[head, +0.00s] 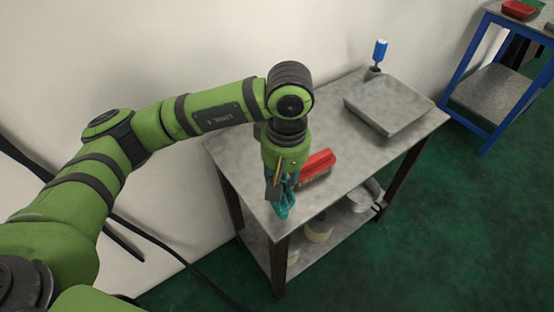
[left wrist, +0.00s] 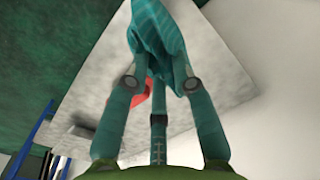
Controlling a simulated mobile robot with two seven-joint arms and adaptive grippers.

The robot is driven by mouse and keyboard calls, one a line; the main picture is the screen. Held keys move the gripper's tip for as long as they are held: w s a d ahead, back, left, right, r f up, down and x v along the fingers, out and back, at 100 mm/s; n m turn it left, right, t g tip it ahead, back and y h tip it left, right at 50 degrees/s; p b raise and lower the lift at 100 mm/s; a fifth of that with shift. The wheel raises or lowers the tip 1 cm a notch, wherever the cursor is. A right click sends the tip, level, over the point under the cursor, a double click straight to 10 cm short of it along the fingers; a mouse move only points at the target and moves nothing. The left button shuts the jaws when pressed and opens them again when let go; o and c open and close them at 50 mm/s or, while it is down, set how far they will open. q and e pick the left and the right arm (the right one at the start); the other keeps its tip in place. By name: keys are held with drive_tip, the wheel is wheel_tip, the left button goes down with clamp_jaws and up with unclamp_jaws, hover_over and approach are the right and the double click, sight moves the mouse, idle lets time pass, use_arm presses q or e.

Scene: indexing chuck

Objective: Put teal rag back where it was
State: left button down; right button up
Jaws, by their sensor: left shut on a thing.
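The teal rag (head: 283,206) hangs bunched below my left gripper (head: 279,185), over the near left part of the grey table (head: 335,196). My left gripper is shut on the rag and points down. In the left wrist view the rag (left wrist: 162,35) is pinched between the fingertips (left wrist: 160,82) and spreads past them above the tabletop. I cannot tell whether its lower end touches the table. My right gripper is in neither view.
A red brush-like object (head: 317,167) lies just right of the rag. Rolls (head: 319,231) sit on the lower shelf. A blue-framed table (head: 492,88) stands at right.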

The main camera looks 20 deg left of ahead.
use_arm(q)
drive_tip(key=s+d+r+n+p, duration=0.1)
drive_tip(key=d+r+n+p, duration=0.2)
drive_tip(key=d+r, duration=0.1)
drive_tip(key=shift+n, duration=0.4)
drive_tip(key=w+a+f+p, duration=0.2)
drive_tip(key=w+a+f, duration=0.5)
drive_tip(key=w, duration=0.1)
drive_tip(key=shift+a+f, duration=0.3)
drive_tip(key=shift+a, duration=0.1)
wheel_tip(320, 180, down, 4)
drive_tip(key=shift+r+p, duration=0.15)
drive_tip(key=shift+p, duration=0.5)
drive_tip(key=shift+w+f, duration=0.1)
drive_tip(key=shift+f, duration=0.1)
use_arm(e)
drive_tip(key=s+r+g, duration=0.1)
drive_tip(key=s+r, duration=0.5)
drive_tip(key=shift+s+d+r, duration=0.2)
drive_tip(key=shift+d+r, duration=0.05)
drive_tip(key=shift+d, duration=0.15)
use_arm(q)
drive_tip(key=shift+f, duration=0.1)
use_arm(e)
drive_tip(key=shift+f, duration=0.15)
use_arm(q)
drive_tip(key=c, duration=1)
unclamp_jaws()
drive_tip(key=shift+c, duration=0.2)
